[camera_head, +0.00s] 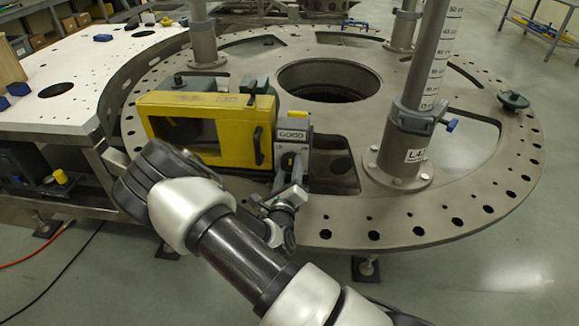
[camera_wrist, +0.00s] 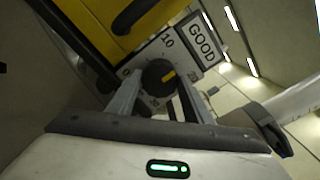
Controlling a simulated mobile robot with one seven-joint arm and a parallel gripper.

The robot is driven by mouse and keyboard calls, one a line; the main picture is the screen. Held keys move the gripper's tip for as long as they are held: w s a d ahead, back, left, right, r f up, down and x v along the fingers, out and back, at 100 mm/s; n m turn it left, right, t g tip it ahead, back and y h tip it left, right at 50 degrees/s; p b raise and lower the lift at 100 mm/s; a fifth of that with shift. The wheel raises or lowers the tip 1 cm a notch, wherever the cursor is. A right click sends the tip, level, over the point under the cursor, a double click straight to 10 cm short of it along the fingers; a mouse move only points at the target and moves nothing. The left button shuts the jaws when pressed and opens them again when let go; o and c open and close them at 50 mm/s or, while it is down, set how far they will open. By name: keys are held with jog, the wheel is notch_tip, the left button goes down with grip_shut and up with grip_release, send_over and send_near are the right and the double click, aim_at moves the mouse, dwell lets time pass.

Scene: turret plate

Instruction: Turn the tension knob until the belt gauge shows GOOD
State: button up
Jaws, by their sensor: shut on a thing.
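The tension knob (camera_wrist: 158,76) is a dark round knob with a yellow mark, on a light dial face with numbers such as 10 and 20 partly readable. My gripper (camera_wrist: 160,85) is shut on the knob, one finger on each side of it. The belt gauge (camera_wrist: 202,40) beside the dial reads GOOD in the wrist view. It also shows in the head view (camera_head: 292,134), on the grey end of the yellow unit, reading GOOD.
The yellow unit (camera_head: 185,110) with a dark window stands on the round metal turret plate (camera_head: 465,185). A large round hole (camera_head: 330,80) lies behind. A white table (camera_head: 70,90) is left.

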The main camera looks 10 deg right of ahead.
dwell(0.4)
jog(key=o, duration=1.1)
jog(key=shift+s, duration=0.15)
jog(key=v, duration=1.7)
jog(key=shift+s, duration=0.1)
